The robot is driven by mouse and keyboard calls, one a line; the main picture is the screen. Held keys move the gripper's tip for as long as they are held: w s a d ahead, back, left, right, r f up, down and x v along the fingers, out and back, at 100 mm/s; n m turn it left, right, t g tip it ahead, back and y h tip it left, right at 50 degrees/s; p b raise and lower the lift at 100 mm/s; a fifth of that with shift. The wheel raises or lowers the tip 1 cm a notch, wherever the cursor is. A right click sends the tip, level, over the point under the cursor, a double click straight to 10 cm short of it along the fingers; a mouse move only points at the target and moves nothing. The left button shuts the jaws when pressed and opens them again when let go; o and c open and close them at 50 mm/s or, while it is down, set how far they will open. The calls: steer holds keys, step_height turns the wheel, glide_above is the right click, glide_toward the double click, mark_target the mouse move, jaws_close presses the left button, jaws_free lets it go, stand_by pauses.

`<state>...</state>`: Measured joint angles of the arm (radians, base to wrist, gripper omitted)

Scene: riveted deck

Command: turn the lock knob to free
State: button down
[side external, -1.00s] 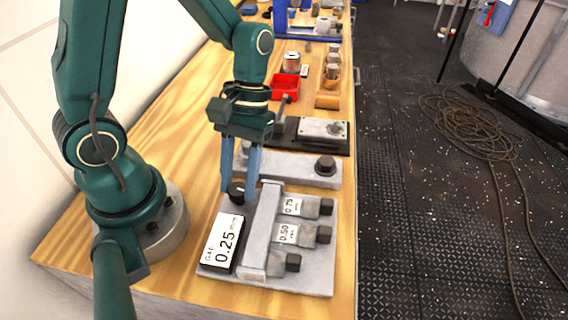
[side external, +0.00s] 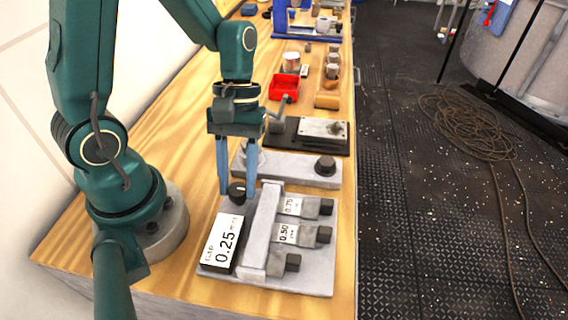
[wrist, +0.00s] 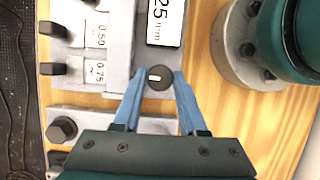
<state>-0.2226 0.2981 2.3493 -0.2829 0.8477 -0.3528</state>
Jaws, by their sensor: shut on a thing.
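The lock knob (side external: 237,190) is a small round black knob at the back left of a grey gauge plate (side external: 313,276). In the wrist view the knob (wrist: 158,77) shows a short white mark pointing left. My gripper (side external: 237,196) points down with its blue fingers on either side of the knob, shut on it. The wrist view shows the gripper (wrist: 159,80) with one finger left and one right of the knob. A white label (side external: 225,240) beside it reads 0.25 mm.
Black-ended sliders (side external: 322,235) marked 0.75 and 0.50 lie right of a grey bar (side external: 262,225). Behind the plate is a grey block with a black bolt (side external: 325,165). A red tray (side external: 284,87) stands farther back. Bare wood lies to the left.

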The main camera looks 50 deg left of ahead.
steer(key=c, duration=0.7)
jaws_free()
steer(key=shift+c, duration=0.2)
steer(key=shift+v, duration=2.55)
step_height(320, 180, up, 8)
steer(key=m+t+y, duration=0.3)
steer(key=m+t, duration=0.6)
glide_above(240, 184)
steer(key=shift+s+a+f, duration=0.15)
steer(key=shift+a+f, duration=0.05)
steer(key=shift+a, duration=0.25)
